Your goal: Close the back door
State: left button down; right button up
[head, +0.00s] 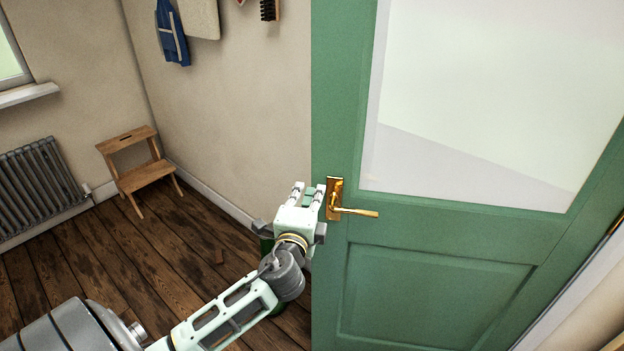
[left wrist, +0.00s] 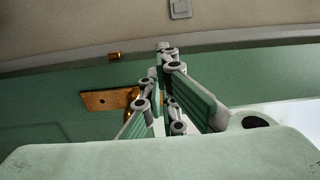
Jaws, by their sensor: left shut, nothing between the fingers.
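The back door (head: 440,240) is green with a large glass pane, and its free left edge stands in front of the beige wall, so it looks open. A brass lever handle (head: 355,211) on a brass plate sits near that edge. My left gripper (head: 311,190) is shut and empty, at the door's free edge just left of the plate. I cannot tell whether it touches the door. In the left wrist view, the closed fingers (left wrist: 164,52) show beside the brass plate (left wrist: 97,100) and the green door (left wrist: 60,85). My right gripper is out of view.
A wooden step stool (head: 143,172) stands by the wall, with a radiator (head: 35,185) to its left. A blue garment (head: 171,35) and a brush (head: 268,10) hang on the wall.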

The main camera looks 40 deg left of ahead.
aim_at(314, 177)
pick_arm(q)
jog(key=p+x, duration=0.1)
jog(key=x, duration=0.2)
jog(key=shift+w+a, duration=0.1)
jog(key=shift+w, duration=0.25)
